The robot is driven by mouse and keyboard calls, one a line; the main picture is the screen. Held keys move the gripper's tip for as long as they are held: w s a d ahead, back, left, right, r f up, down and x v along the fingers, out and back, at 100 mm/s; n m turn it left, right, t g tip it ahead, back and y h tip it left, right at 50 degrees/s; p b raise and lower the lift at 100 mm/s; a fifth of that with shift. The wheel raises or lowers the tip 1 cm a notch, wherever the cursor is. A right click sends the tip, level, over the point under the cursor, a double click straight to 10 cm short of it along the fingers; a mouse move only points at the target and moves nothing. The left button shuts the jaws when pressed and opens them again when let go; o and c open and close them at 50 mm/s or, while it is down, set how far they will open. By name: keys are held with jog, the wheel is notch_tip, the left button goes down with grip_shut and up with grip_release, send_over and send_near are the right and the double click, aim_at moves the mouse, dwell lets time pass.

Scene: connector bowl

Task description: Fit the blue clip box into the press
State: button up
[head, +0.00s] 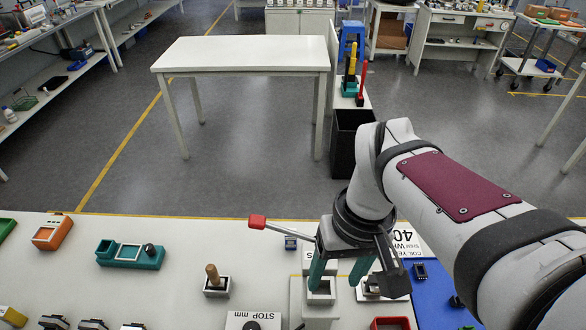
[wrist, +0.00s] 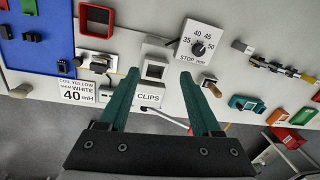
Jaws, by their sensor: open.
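My gripper (head: 340,272) is open, with two teal fingers pointing down over the bench; nothing shows between them. In the wrist view its fingertips (wrist: 159,75) are on either side of a pale block with a square opening (wrist: 153,71), which looks like the press. In the head view this press (head: 320,298) stands under the left finger, partly hidden. A lever with a red knob (head: 258,222) reaches left from behind my gripper.
A CLIPS label (wrist: 148,97) lies beside the press. A STOP mm dial (wrist: 198,48) and a wooden-handled block (head: 215,282) are close by. A teal fixture (head: 112,259) stands farther left. A blue mat (head: 432,306) and red tray (head: 378,324) lie right.

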aim_at(291, 239)
jog(key=w+a+n, duration=0.1)
jog(key=w+n, duration=0.2)
jog(key=w, duration=0.2)
jog(key=w+a+f+n, duration=0.1)
jog(key=w+n, duration=0.2)
jog(key=w, duration=0.1)
jog(key=w+a+n, duration=0.2)
jog(key=w+n, duration=0.1)
jog(key=w, duration=0.2)
jog(key=shift+w+f+n+h, duration=0.3)
jog(key=shift+f, duration=0.1)
jog(key=w+a+f+n, duration=0.4)
jog(key=w+f+n, duration=0.15)
jog(key=w, duration=0.25)
jog(key=shift+n+h, duration=0.3)
jog(key=shift+n, duration=0.25)
jog(key=f, duration=1.4)
jog(key=shift+d+f, duration=0.3)
jog(key=shift+d, duration=0.1)
grip_shut()
